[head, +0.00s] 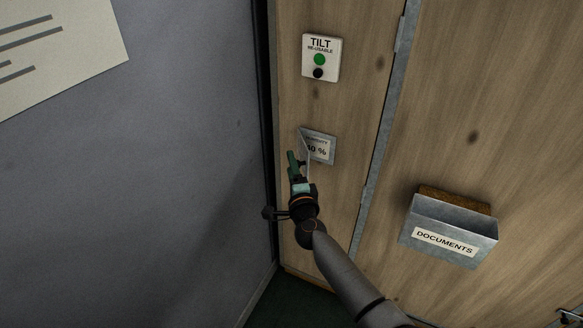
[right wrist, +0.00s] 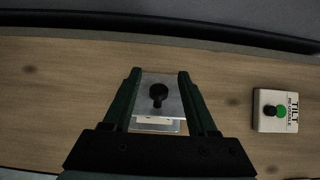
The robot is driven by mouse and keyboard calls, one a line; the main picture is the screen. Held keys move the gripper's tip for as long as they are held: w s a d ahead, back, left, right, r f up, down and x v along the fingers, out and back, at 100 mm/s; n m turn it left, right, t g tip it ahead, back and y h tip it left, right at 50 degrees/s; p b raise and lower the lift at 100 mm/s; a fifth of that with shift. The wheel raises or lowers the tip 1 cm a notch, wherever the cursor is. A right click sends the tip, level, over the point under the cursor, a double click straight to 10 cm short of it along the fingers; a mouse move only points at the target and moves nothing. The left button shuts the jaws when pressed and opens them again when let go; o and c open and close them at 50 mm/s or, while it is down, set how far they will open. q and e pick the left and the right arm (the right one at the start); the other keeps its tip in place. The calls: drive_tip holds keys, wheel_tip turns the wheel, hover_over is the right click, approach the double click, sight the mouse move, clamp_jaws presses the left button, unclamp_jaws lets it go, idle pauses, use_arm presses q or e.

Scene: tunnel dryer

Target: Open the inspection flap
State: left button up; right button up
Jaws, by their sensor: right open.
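The inspection flap (head: 304,144) is a small metal plate on the wooden panel. It stands out from the panel, swung open at its left side, and a label reading "40 %" (head: 319,151) shows behind it. In the right wrist view the flap (right wrist: 174,84) has a black knob (right wrist: 158,96) on its face. My right gripper (head: 293,160) is at the flap's left side. Its open fingers (right wrist: 159,75) lie either side of the flap and knob in the wrist view; I cannot tell whether they touch. My left gripper is not in view.
A white TILT indicator box (head: 320,57) is above the flap and also shows in the right wrist view (right wrist: 275,111). A metal DOCUMENTS holder (head: 449,231) hangs at right. A metal hinge strip (head: 385,120) runs along the panel. A grey wall (head: 190,130) stands close on the left.

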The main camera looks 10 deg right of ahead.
drive_tip(key=s+p, duration=0.5)
drive_tip(key=s, duration=0.7)
drive_tip(key=shift+s+a, duration=0.25)
drive_tip(key=shift+a, duration=0.15)
